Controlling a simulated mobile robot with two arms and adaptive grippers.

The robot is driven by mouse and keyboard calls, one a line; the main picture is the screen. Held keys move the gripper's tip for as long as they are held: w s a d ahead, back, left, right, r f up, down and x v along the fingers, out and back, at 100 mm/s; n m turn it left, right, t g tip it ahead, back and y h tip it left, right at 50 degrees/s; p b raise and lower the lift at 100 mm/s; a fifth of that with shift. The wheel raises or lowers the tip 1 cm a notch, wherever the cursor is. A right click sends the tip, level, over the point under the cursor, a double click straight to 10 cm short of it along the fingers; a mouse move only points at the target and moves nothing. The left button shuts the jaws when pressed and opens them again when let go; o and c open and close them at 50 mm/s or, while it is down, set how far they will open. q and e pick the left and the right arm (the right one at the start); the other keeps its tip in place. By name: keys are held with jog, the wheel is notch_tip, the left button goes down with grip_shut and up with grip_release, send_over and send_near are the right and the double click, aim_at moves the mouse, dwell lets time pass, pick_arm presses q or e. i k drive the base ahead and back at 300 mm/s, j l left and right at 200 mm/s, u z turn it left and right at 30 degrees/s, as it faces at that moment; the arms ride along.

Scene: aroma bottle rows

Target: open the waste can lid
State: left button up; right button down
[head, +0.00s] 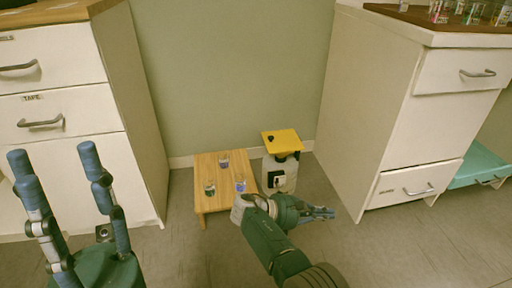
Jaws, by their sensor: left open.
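The waste can (279,173) is a small white bin standing on the floor against the back wall, between the two cabinets. Its yellow lid (282,139) lies over the top, with a dark gap showing below it; I cannot tell whether the lid is fully down. My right gripper (330,213) is in front of the can and to its lower right, apart from the lid, with fingers pointing right. Its fingers show edge-on, so their opening is unclear. My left gripper (53,158) is open and empty at the far left, fingers pointing up, well away from the can.
A low wooden table (207,168) with small glass bottles (224,160) stands left of the can. A white drawer cabinet (70,120) is on the left, another (400,110) on the right, with bottles on its brown top. Floor at lower right is clear.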

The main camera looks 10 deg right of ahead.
aim_at(283, 141)
jog(key=i+j, duration=0.55)
jog(key=i, duration=0.15)
jog(key=i+j, duration=0.55)
jog(key=i, duration=0.2)
